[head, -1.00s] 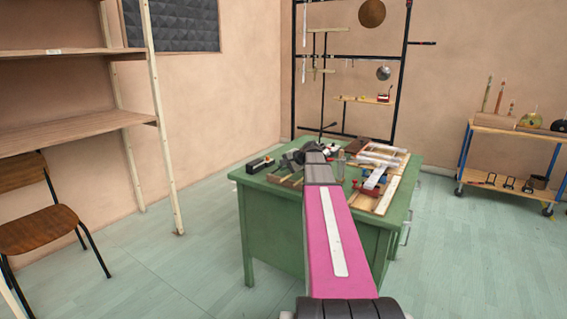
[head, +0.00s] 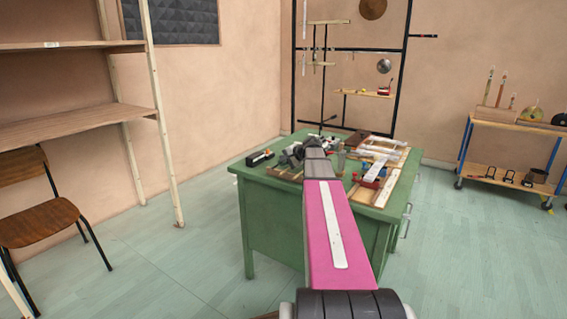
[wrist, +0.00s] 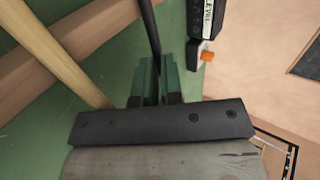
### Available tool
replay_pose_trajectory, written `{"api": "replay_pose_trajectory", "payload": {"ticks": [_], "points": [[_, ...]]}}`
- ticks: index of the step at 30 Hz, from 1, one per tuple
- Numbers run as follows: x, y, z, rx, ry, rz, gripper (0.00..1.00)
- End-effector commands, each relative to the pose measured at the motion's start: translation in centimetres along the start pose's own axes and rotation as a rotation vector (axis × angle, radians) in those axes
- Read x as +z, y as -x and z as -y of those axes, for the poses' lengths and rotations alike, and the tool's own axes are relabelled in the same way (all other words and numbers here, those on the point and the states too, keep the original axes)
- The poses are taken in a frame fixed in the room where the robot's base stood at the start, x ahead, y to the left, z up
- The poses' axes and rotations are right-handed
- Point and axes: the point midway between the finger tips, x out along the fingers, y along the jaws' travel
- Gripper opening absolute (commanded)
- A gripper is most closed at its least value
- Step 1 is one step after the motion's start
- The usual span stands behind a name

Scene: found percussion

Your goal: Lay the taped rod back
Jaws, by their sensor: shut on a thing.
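In the wrist view my gripper (wrist: 156,66) has its green fingers shut on a thin dark rod (wrist: 150,24), which runs up out of the top of the picture. I take this to be the taped rod; I cannot make out any tape on it. Its lower end is hidden between the fingers. The green desk (wrist: 18,62) is below. In the head view the desk (head: 263,212) stands in mid-room, and my arm reaches over it and hides most of the gripper.
In the wrist view a brown wooden bar (wrist: 92,38) and a pale stick (wrist: 58,58) lie left of the gripper. A black level (wrist: 200,20) with an orange tip is to the right. In the head view a red clamp (head: 368,182) and a wooden board (head: 389,187) crowd the desk's right side.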

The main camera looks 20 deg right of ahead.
Motion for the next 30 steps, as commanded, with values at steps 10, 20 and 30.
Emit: {"api": "replay_pose_trajectory", "payload": {"ticks": [10, 20, 30], "points": [[0.0, 0.0, 0.0, 0.001, 0.0, 0.0, 0.37], [0.1, 0.9, 0.0, 0.001, 0.0, 0.0, 0.37], [0.1, 7.0, -0.1, 0.0, 0.0, -0.002, 0.37]]}}
